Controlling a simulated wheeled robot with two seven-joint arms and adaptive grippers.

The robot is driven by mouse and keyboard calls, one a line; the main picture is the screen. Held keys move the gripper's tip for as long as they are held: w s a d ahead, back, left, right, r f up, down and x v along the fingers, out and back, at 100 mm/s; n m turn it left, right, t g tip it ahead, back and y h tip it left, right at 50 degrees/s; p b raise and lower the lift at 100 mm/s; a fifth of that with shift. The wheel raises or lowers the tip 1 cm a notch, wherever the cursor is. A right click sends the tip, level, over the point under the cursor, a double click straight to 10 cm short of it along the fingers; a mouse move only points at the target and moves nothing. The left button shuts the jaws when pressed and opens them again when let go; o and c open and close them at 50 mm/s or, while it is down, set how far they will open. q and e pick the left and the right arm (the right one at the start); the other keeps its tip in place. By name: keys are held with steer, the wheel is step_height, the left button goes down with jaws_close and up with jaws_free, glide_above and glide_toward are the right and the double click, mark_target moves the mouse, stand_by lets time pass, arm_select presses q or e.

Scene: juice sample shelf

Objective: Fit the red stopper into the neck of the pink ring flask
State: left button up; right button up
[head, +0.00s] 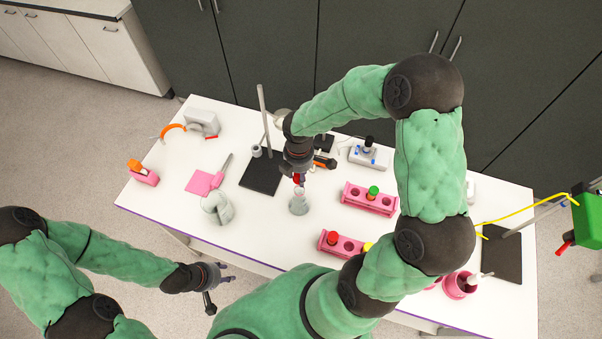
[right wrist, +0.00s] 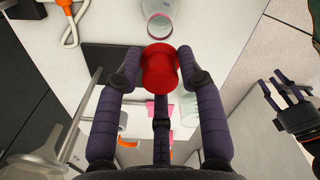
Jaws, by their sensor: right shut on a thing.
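My right gripper (head: 298,172) is shut on the red stopper (head: 297,180). In the right wrist view the stopper (right wrist: 160,70) is clamped between the fingertips. In the head view a clear flask with greyish contents (head: 299,204) stands on the table just below the stopper, which appears over its neck. I cannot tell whether they touch, and no pink ring is distinct there. The right wrist view shows clear glass (right wrist: 189,110) partly behind the stopper and a finger. My left gripper (head: 216,284) is open and empty, off the table's front edge.
A stand with a black base (head: 260,177) is left of the flask. Pink racks (head: 369,200) with coloured stoppers are to its right. The table front between flask and edge is clear.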

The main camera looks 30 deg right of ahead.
steer(key=shift+f+b, duration=1.85)
steer(key=shift+f, duration=0.4)
steer(key=shift+f+b, duration=1.05)
steer(key=shift+f, duration=0.25)
steer(key=o, duration=1.1)
steer(key=shift+r, duration=0.15)
step_height(320, 180, up, 12)
steer(key=shift+f, duration=0.1)
